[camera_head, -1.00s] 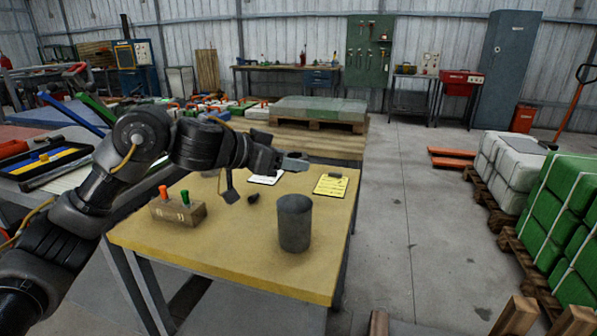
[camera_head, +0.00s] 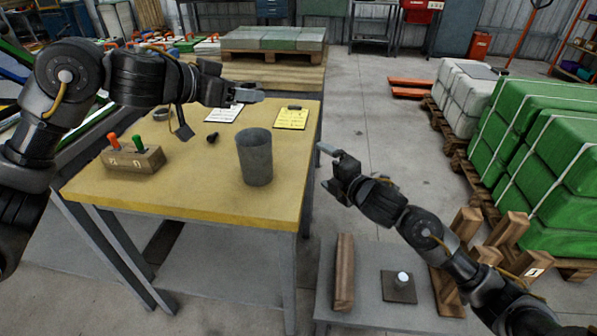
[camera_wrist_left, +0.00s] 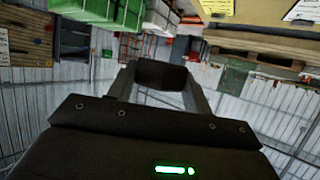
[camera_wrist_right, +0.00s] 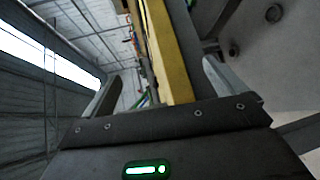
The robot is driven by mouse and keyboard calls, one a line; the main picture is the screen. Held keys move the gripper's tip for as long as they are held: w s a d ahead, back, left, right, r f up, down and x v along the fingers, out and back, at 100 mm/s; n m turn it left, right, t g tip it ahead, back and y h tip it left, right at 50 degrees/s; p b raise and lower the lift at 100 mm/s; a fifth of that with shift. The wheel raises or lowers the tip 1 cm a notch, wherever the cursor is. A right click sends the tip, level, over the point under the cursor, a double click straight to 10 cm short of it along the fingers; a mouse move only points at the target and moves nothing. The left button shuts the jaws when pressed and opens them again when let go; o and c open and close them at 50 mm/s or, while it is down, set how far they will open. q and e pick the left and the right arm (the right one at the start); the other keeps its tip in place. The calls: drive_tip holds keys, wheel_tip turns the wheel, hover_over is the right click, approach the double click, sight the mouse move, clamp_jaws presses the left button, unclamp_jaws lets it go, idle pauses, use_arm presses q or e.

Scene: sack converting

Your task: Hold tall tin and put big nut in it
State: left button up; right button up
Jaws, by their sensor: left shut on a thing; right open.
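The tall tin (camera_head: 255,160), a grey open cylinder, stands upright near the right end of the yellow-topped table. My left gripper (camera_head: 248,96) is above the table, behind and above the tin. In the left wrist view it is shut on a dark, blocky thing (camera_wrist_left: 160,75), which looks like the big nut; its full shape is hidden. My right gripper (camera_head: 328,152) is open and empty, just off the table's right edge, to the right of the tin and apart from it. The right wrist view shows its two fingers spread (camera_wrist_right: 160,85), with no tin between them.
A wooden block with orange and green pegs (camera_head: 133,158) sits at the table's left. A small dark object (camera_head: 212,137), a white sheet (camera_head: 225,112) and a yellow clipboard (camera_head: 291,117) lie behind the tin. A low grey platform (camera_head: 385,322) holds wood pieces to the right.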

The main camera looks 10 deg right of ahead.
sight(254, 158)
use_arm(q)
drive_tip(key=shift+r, duration=0.1)
use_arm(e)
drive_tip(key=s+a+r+n+g+y, duration=0.1)
drive_tip(key=a+n+y, duration=0.1)
drive_tip(key=n, duration=0.5)
drive_tip(key=s+a+r+n+g+y, duration=0.1)
drive_tip(key=s+a+n+y, duration=0.1)
drive_tip(key=n, duration=0.5)
drive_tip(key=s+a+r+n+g+y, duration=0.1)
drive_tip(key=a+n+y, duration=0.2)
drive_tip(key=n, duration=0.4)
drive_tip(key=shift+s+a+r+g+y, duration=0.2)
drive_tip(key=shift+a+r+g+y, duration=0.1)
drive_tip(key=shift+g, duration=0.1)
drive_tip(key=n, duration=0.2)
drive_tip(key=n+y, duration=0.1)
drive_tip(key=shift+s+a+r, duration=0.2)
drive_tip(key=shift+s+a, duration=0.15)
drive_tip(key=shift+s, duration=0.05)
drive_tip(key=x, duration=1.2)
drive_tip(key=shift+f, duration=0.15)
drive_tip(key=shift+c, duration=0.2)
drive_tip(key=c, duration=1)
drive_tip(key=shift+c, duration=0.2)
use_arm(q)
drive_tip(key=shift+s+a, duration=0.1)
drive_tip(key=shift+s, duration=0.05)
drive_tip(key=shift+f, duration=4.8)
